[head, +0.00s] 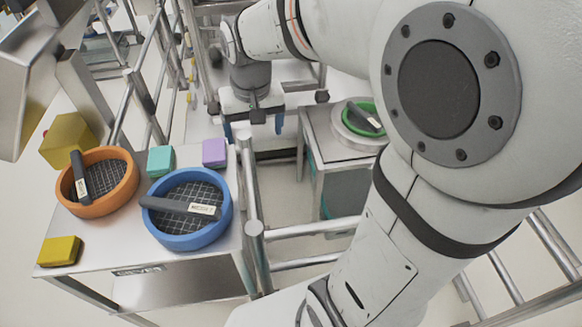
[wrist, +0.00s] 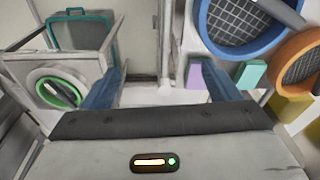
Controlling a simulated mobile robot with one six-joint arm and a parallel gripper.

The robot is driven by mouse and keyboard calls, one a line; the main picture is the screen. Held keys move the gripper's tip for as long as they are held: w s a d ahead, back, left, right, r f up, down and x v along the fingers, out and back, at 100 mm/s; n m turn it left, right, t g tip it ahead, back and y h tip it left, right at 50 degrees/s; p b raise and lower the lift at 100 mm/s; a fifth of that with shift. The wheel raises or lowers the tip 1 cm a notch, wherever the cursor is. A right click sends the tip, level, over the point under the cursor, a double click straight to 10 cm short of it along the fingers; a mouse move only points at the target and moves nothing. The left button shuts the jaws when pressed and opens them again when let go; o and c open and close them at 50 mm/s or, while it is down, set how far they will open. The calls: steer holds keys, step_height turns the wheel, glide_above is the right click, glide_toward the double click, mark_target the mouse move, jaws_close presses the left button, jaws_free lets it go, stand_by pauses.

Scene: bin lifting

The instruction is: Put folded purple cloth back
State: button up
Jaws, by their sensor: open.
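The folded purple cloth (head: 214,152) is a small block at the far right corner of the left metal table, behind the blue ring-shaped bin (head: 187,227). In the wrist view the purple cloth (wrist: 226,64) shows just beyond the right finger. My gripper (head: 254,136) points down past the table's far right corner, to the right of the cloth. Its two blue fingers are spread wide, with nothing between them in the wrist view (wrist: 160,72). The gripper is apart from the cloth.
A teal folded cloth (head: 161,161) lies left of the purple one. A green-rimmed bin (head: 352,128) sits on the right stand.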

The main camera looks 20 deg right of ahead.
steer(key=s+d+f+t, duration=0.1)
steer(key=s+d, duration=0.2)
steer(key=s, duration=0.9)
steer(key=shift+d+f+n, duration=0.2)
steer(key=shift+d+n, duration=0.1)
steer(key=shift+n, duration=0.1)
steer(key=shift+s, duration=0.1)
steer(key=shift+w+p+v, duration=0.2)
steer(key=shift+p+v, duration=0.75)
steer(key=shift+v, duration=0.1)
